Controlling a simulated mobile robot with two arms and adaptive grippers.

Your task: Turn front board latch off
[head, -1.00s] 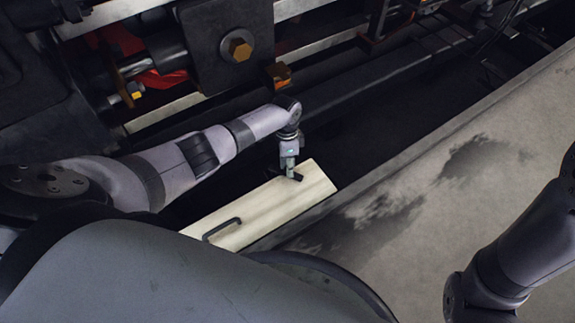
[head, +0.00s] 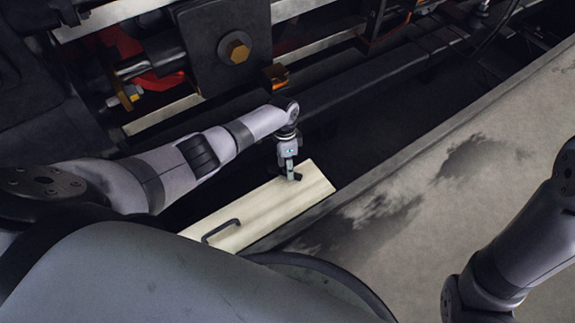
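A pale wooden board (head: 262,208) lies in the dark trough below the tram. It has a black handle (head: 221,230) near its lower left end. A small black piece, which looks like the latch (head: 298,177), sits near the board's far right end. My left gripper (head: 291,177) points down onto that piece and seems to touch it. The fingertips are small and partly cover the latch, so I cannot tell whether they are shut on it. My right arm shows at the right edge, but its gripper is out of view.
The tram's black frame with a brass bolt (head: 236,50) and red parts rises behind my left arm. A grey concrete platform (head: 470,180) with dark stains fills the right. The dark trough (head: 360,130) beyond the board looks empty.

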